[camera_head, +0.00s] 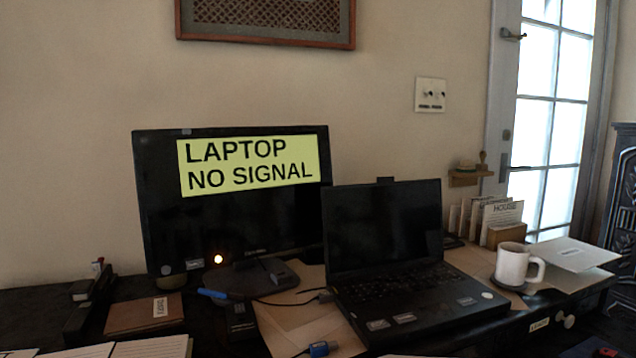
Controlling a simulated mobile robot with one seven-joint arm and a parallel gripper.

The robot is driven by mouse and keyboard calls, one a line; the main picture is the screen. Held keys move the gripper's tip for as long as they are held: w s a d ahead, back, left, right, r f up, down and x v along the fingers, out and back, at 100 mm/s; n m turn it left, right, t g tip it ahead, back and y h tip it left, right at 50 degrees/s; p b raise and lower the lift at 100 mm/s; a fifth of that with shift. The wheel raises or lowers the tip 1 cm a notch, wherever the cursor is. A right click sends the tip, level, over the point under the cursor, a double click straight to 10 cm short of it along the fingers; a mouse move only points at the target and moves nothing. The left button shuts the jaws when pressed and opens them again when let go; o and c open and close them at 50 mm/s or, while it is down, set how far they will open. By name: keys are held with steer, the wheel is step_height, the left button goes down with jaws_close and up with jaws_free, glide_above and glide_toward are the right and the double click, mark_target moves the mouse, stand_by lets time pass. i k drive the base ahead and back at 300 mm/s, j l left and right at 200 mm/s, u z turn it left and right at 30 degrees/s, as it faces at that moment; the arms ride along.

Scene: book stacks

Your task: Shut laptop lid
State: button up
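A black laptop (400,315) sits on the desk right of centre, its keyboard facing me. Its lid (383,226) stands open and roughly upright, with a dark screen. Small pale stickers show on the palm rest. My gripper is not in view, so its state and its distance from the lid cannot be seen.
A monitor (236,225) reading "LAPTOP NO SIGNAL" stands behind left of the laptop. A white mug (511,264) stands close on the right, with papers (565,254) beyond. A cable (290,303) runs to the laptop's left side. A brown notebook (143,314) lies left.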

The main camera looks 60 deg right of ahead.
mark_target(386, 225)
steer(key=k+l+z, duration=0.15)
steer(key=z, duration=1.05)
